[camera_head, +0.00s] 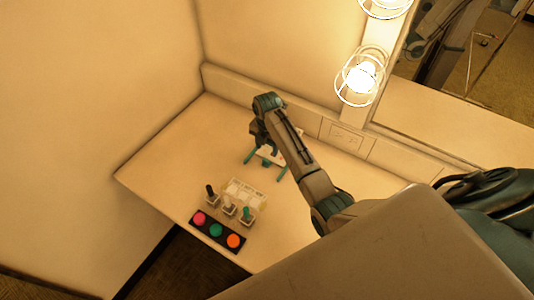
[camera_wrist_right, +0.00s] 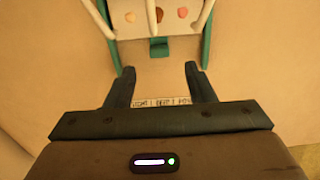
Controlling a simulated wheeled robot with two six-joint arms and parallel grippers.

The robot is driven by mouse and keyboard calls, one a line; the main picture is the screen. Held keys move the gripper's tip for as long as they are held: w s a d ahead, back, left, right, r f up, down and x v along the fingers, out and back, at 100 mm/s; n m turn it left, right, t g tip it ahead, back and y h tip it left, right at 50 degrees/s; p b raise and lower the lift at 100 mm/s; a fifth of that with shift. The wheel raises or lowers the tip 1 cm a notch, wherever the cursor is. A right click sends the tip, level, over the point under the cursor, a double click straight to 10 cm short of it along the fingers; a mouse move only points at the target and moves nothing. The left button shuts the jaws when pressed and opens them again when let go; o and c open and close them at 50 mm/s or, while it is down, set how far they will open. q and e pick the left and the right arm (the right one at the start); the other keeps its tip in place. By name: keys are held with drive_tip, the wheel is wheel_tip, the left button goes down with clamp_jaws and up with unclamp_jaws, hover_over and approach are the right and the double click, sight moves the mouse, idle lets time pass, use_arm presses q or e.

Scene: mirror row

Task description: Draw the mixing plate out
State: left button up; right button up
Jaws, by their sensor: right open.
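The mixing plate (camera_wrist_right: 147,32), pale with orange, brown and pink paint dabs, sits in a teal rack (camera_wrist_right: 207,45) at the top of the right wrist view. Pale bars cross in front of it. A small teal tab (camera_wrist_right: 158,48) is at its near edge. In the head view the rack (camera_head: 282,175) stands on the counter, partly hidden by my right arm. My right gripper (camera_wrist_right: 158,70) is open and empty, its fingertips just short of the tab. It also shows above the rack in the head view (camera_head: 266,146). My left gripper is not in view.
A black strip (camera_head: 216,231) with pink, green and orange discs lies at the counter's front edge. Behind it are small pots with dark, white and green tools (camera_head: 246,214) and a pale tray (camera_head: 247,194). The counter's left part (camera_head: 165,160) is clear. A back ledge (camera_head: 240,88) and a mirror (camera_head: 460,70) lie behind.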

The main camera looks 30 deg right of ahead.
sight(267, 159)
wheel_tip(267, 159, down, 3)
drive_tip(key=shift+f+p, duration=0.2)
drive_tip(key=shift+p, duration=0.15)
wheel_tip(267, 159, down, 3)
drive_tip(key=shift+w+d+f, duration=0.1)
drive_tip(key=shift+w, duration=0.05)
drive_tip(key=shift+f, duration=0.15)
drive_tip(key=c, duration=1)
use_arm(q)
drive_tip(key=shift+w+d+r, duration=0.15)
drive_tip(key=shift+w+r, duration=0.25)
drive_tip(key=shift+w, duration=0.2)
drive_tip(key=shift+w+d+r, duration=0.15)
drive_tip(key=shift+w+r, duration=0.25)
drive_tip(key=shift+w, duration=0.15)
use_arm(e)
clamp_jaws()
